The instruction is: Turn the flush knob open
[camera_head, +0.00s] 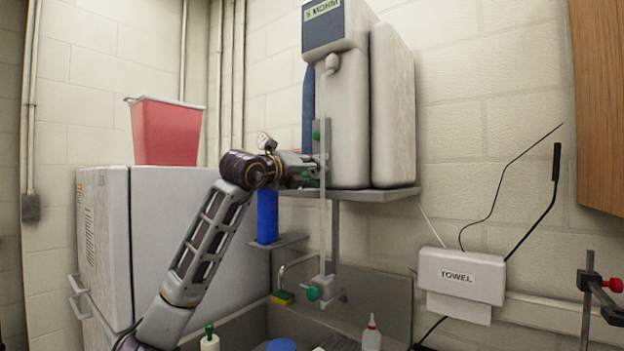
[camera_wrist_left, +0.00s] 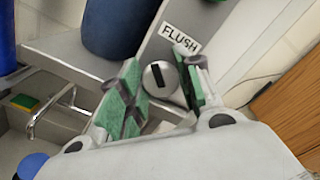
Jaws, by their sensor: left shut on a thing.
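The flush knob (camera_wrist_left: 160,78) is a round silver disc with a dark slot, below a white FLUSH label (camera_wrist_left: 180,40) on a grey panel (camera_wrist_left: 152,48). My left gripper (camera_wrist_left: 157,90) has its green-padded fingers on either side of the knob and is shut on it. In the head view my left gripper (camera_head: 312,172) reaches the panel in front of the white water unit (camera_head: 345,125). There the arm and fingers hide the knob. My right gripper is in neither view.
A clear tube hangs in front of the panel, with a green-ended fitting (camera_head: 313,293) at its lower end. A blue cylinder (camera_head: 267,215) stands close below my left wrist. A sink, towel dispenser (camera_head: 461,276) and white cabinet (camera_head: 200,225) are around.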

